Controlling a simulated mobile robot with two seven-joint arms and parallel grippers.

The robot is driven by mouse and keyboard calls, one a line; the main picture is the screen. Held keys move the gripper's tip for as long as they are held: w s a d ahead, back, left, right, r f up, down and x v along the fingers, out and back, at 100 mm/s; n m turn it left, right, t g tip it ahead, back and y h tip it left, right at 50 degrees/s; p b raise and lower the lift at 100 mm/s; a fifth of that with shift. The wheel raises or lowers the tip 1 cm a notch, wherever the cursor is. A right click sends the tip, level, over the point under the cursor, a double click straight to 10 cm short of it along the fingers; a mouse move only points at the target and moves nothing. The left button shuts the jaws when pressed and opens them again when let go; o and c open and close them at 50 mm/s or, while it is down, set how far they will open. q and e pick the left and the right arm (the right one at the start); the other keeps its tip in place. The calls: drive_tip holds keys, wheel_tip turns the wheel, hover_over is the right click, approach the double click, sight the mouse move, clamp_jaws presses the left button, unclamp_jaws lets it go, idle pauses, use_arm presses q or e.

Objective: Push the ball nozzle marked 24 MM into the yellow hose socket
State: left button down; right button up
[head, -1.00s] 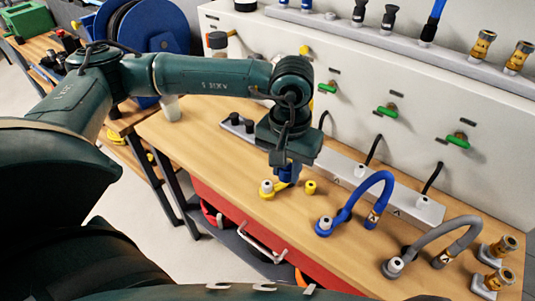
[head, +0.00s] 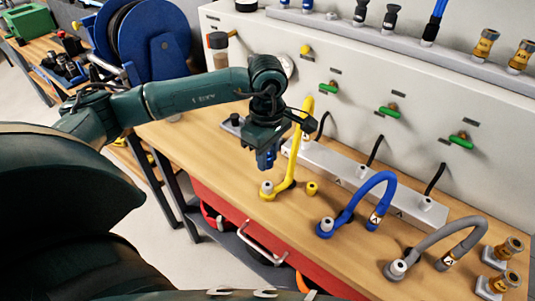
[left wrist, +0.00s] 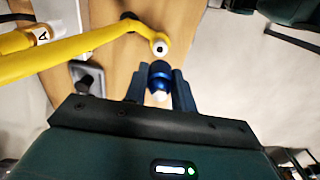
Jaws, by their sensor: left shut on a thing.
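My left gripper (head: 266,162) is shut on a blue nozzle (left wrist: 160,78), which sits between its two fingers in the left wrist view and has a white end. No size mark is readable on it. The yellow hose (head: 291,160) arches down to the bench, and its end socket (head: 267,188) has a pale top. In the left wrist view the socket (left wrist: 159,47) shows a dark hole, just beyond the held nozzle and apart from it. In the head view the gripper hangs above the socket. My right gripper is not in view.
A small yellow piece (head: 312,188) stands right of the yellow socket. A blue hose (head: 353,205) and a grey hose (head: 432,241) arch farther right, near brass fittings (head: 505,248). A metal rail (head: 350,172) runs behind. Bare bench lies in front of the hoses.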

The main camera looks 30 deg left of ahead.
use_arm(q)
drive_tip(key=shift+f, duration=0.15)
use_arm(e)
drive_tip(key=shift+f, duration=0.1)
use_arm(q)
drive_tip(key=shift+f+b, duration=0.55)
drive_tip(key=shift+f, duration=0.25)
drive_tip(key=shift+f+b, duration=1.05)
drive_tip(key=shift+f, duration=0.95)
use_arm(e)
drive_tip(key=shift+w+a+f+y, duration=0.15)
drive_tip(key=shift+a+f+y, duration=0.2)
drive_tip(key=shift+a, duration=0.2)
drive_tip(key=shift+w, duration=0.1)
use_arm(q)
drive_tip(key=shift+b, duration=0.3)
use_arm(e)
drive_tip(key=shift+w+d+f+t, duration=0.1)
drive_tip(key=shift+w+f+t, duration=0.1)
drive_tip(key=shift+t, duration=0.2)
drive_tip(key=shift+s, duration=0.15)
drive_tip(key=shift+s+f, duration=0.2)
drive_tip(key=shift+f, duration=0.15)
